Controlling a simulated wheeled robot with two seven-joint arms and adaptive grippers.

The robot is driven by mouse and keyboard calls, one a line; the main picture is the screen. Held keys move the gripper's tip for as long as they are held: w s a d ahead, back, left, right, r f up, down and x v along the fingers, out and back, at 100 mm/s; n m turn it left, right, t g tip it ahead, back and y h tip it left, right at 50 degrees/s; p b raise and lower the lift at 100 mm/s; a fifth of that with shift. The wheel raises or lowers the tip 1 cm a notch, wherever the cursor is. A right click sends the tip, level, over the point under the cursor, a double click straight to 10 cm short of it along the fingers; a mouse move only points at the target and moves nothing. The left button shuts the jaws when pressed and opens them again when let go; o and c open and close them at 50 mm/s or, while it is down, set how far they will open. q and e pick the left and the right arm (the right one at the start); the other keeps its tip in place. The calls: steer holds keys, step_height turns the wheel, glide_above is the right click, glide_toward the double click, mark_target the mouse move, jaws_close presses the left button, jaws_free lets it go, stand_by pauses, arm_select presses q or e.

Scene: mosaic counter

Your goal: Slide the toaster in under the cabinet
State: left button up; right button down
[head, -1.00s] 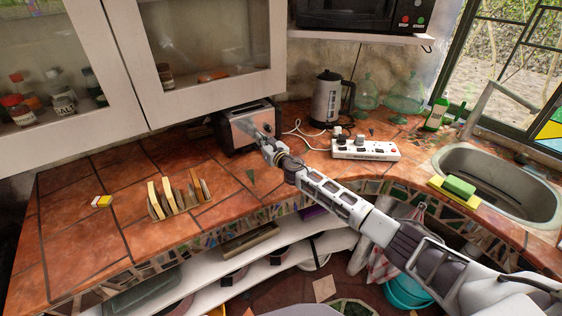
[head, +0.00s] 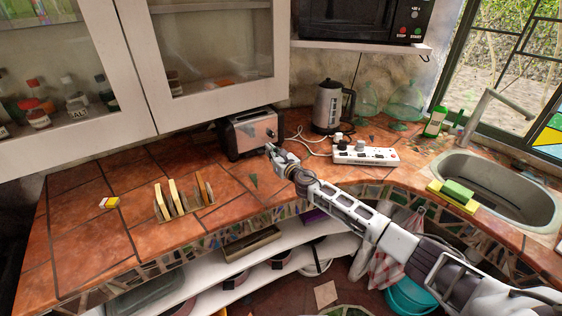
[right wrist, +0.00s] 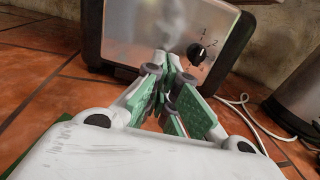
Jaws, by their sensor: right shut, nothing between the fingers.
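The toaster (head: 252,133), silver with black ends, stands on the tiled counter under the front edge of the wall cabinet (head: 205,100). In the right wrist view its metal end face (right wrist: 165,30) with a black dial is straight ahead. My right gripper (head: 270,149) is shut and empty, just in front of the toaster's near end. In the right wrist view its closed fingertips (right wrist: 168,62) are close to the lower part of that face; whether they touch it I cannot tell. My left gripper is not in view.
A kettle (head: 327,106) and a white power strip (head: 365,156) with cables stand right of the toaster. A rack with toast slices (head: 184,208) and a small yellow and white item (head: 109,202) lie on the left counter. The sink (head: 500,190) is at right.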

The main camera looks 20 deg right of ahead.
steer(key=shift+v, duration=2.45)
steer(key=shift+s+d, duration=0.1)
steer(key=shift+s, duration=0.25)
steer(key=shift+s+d, duration=0.2)
steer(key=shift+s, duration=0.55)
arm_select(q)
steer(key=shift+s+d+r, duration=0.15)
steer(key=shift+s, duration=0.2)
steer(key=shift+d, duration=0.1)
